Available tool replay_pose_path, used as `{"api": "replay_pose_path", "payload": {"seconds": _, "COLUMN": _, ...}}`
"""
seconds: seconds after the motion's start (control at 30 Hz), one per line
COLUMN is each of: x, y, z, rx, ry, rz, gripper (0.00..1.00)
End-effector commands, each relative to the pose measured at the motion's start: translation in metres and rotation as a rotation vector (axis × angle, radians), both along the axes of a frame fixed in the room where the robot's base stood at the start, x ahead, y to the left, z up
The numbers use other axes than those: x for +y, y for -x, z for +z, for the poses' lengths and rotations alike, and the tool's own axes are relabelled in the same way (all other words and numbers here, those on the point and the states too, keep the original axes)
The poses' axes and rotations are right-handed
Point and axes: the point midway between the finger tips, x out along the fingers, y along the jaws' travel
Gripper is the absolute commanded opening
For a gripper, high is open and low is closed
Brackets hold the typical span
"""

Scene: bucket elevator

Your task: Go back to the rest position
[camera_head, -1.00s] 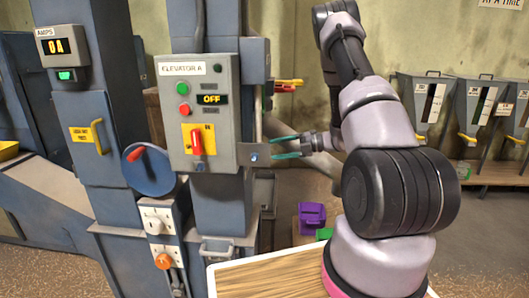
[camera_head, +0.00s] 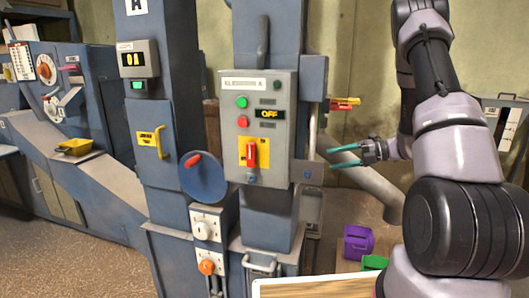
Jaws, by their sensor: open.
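My gripper (camera_head: 350,157) is open and empty, its two teal fingers pointing left toward the elevator control box. It is to the right of the grey ELEVATOR A panel (camera_head: 259,127), with a gap between the fingertips and the box's side. The panel shows a yellow OFF display (camera_head: 267,114), a green button (camera_head: 242,102), a red button (camera_head: 242,121) and a red handle (camera_head: 251,154) on a yellow plate. My arm is bent high on the right side of the view.
A blue column with an amps display (camera_head: 133,58) and a blue disc with a red handle (camera_head: 203,178) stand left of the panel. A purple bin (camera_head: 357,243) and a green bin (camera_head: 374,262) sit on the floor below my gripper. A wooden board (camera_head: 315,286) is in front.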

Motion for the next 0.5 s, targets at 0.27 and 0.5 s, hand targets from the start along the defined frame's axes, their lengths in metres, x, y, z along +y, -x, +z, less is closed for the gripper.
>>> {"api": "replay_pose_path", "payload": {"seconds": 0.27, "x": 0.047, "y": 0.063, "z": 0.096, "rx": -0.51, "ry": 0.304, "rz": 0.401, "gripper": 0.64}}
{"api": "replay_pose_path", "payload": {"seconds": 0.5, "x": 0.065, "y": 0.125, "z": 0.147, "rx": -0.965, "ry": 0.571, "rz": 0.769, "gripper": 0.64}}
